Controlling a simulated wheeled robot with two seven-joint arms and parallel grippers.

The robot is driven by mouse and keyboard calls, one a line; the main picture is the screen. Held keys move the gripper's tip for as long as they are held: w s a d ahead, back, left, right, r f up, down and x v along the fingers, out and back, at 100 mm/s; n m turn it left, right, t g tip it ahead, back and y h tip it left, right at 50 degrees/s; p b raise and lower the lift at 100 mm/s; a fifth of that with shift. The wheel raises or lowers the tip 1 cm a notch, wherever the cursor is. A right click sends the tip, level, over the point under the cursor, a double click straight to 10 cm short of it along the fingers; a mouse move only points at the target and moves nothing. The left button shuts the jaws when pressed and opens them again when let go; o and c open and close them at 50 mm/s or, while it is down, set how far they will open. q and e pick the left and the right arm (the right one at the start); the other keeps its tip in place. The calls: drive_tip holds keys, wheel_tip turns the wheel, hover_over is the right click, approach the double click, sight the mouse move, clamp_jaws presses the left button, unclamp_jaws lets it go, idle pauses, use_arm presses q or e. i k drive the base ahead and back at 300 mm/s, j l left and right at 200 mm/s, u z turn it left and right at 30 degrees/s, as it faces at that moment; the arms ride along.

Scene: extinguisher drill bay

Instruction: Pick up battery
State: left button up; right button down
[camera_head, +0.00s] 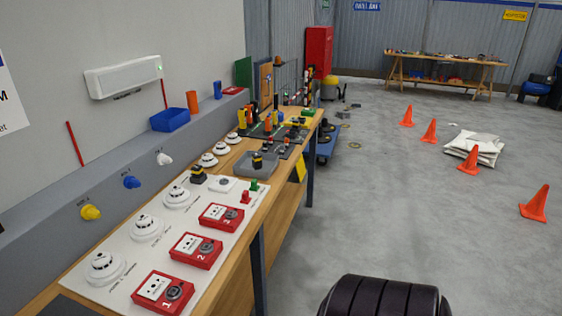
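No object is clearly recognisable as a battery at this distance. A small black and yellow block (198,175) stands at the back edge of the white panel on the long wooden bench at left. A similar black and yellow block (257,163) sits in a shallow grey tray (272,172) further along the bench. I cannot tell whether either one is a battery. Neither of my grippers is in view.
The white panel (128,225) carries round white detectors and red numbered call-point boxes (196,251). Tools crowd the bench's far end. A blue cart (326,148) stands beside it. Orange cones (535,204) and white sacks (473,148) are at right; the middle floor is clear.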

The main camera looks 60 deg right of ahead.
sight(256, 158)
drive_tip(key=z, duration=1.8)
